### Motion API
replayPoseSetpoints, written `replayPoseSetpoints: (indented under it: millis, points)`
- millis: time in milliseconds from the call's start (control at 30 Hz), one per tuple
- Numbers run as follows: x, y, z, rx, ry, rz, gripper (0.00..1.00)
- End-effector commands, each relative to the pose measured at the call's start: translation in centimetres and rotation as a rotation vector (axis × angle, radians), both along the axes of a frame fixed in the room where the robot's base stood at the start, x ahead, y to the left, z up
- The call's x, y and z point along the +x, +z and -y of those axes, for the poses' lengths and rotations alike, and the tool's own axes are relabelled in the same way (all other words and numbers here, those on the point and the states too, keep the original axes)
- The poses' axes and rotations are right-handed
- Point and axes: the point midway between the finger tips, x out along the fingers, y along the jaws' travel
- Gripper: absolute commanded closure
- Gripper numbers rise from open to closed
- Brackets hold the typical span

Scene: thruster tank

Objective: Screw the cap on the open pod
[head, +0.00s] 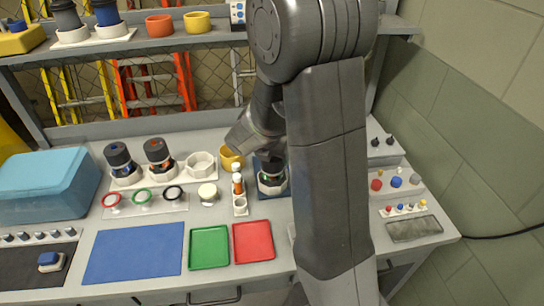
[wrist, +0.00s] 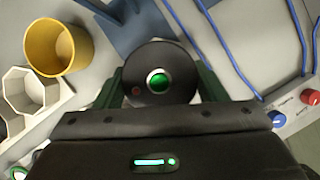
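A pod with a black upper part and a pale faceted base (head: 272,186) stands in a dark blue holder at the bench's middle, partly hidden behind my arm. In the wrist view, a round black top with a green centre (wrist: 160,88) lies between my gripper's dark green fingers (wrist: 160,92). The fingers sit against both its sides and appear closed on it. I cannot tell whether this top is seated on threads or only resting. In the head view my gripper (head: 268,152) is mostly hidden by my arm.
To the left stand two black-topped pods (head: 120,160) (head: 158,155), an empty white octagonal cup (head: 200,163) and a yellow cup (head: 231,157). Coloured rings (head: 143,195) and blue, green (head: 208,248) and red trays lie in front. A knob panel (head: 395,182) stands right.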

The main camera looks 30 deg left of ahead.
Motion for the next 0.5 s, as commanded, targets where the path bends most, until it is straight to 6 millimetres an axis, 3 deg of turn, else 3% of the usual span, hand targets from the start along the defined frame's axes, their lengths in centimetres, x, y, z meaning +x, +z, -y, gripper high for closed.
replayPoseSetpoints:
  millis: [33,133,367,500]
  points:
    - [0.00,0.01,-0.01,0.000,0.000,0.000,0.38]
    - [0.00,0.02,-0.01,0.000,0.000,0.000,0.55]
    - [0.01,0.00,-0.02,0.000,-0.003,0.000,0.56]
    - [0.01,-0.19,-0.08,0.000,-0.088,0.001,0.56]
